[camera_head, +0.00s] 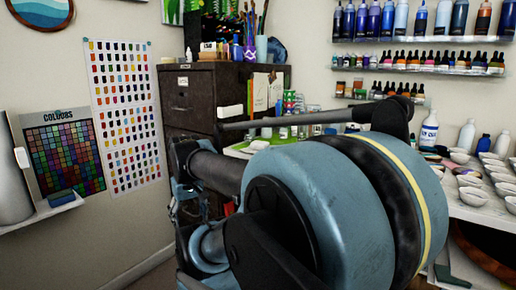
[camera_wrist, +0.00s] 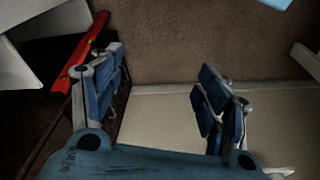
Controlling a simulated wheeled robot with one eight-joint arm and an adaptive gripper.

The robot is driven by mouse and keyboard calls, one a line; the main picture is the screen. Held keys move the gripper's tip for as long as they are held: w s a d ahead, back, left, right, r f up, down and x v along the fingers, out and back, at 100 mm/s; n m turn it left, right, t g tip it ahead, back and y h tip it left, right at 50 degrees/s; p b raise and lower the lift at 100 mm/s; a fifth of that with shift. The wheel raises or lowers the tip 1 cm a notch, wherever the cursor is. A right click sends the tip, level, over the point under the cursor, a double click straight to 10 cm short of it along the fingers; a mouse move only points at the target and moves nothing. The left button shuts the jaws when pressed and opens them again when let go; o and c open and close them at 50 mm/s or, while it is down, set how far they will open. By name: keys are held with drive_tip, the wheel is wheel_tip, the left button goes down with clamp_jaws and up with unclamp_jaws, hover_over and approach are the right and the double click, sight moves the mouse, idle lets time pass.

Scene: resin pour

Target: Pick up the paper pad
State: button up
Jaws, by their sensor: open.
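My gripper (camera_wrist: 163,98) is open in the wrist view, its two blue-padded fingers wide apart with nothing held between them. A plain pale surface shows behind and between the fingers, with brown floor above it in the picture; I cannot tell whether any of this is the paper pad. No paper pad can be made out for certain in either view. In the head view my own arm fills the middle and hides much of the table behind it, and the gripper fingers are not clear there.
A red bar (camera_wrist: 80,52) lies left of the fingers in the wrist view. In the head view a dark filing cabinet (camera_head: 190,98) stands behind my arm. White bowls (camera_head: 470,181) crowd the right table. Bottle shelves (camera_head: 420,70) line the back wall; a colour chart (camera_head: 125,118) hangs left.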

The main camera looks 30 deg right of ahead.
drive_tip(key=w+d+r+n+g, duration=0.1)
drive_tip(key=w+d+r, duration=0.7)
drive_tip(key=r, duration=0.2)
drive_tip(key=w+d+r+n, duration=0.2)
drive_tip(key=w+d+r, duration=0.5)
drive_tip(key=r, duration=0.4)
drive_tip(key=w+d+r+n, duration=0.1)
drive_tip(key=w+d+r, duration=0.15)
drive_tip(key=d, duration=0.35)
drive_tip(key=w+d+r, duration=0.2)
drive_tip(key=d+r, duration=0.2)
drive_tip(key=d, duration=0.3)
drive_tip(key=w+d+r+n+g, duration=0.1)
drive_tip(key=d+r, duration=0.2)
drive_tip(key=d, duration=0.9)
wheel_tip(320, 180, down, 11)
drive_tip(key=shift+w+f, duration=0.15)
drive_tip(key=shift+d+f, duration=0.15)
drive_tip(key=shift+f, duration=2.6)
drive_tip(key=c, duration=0.9)
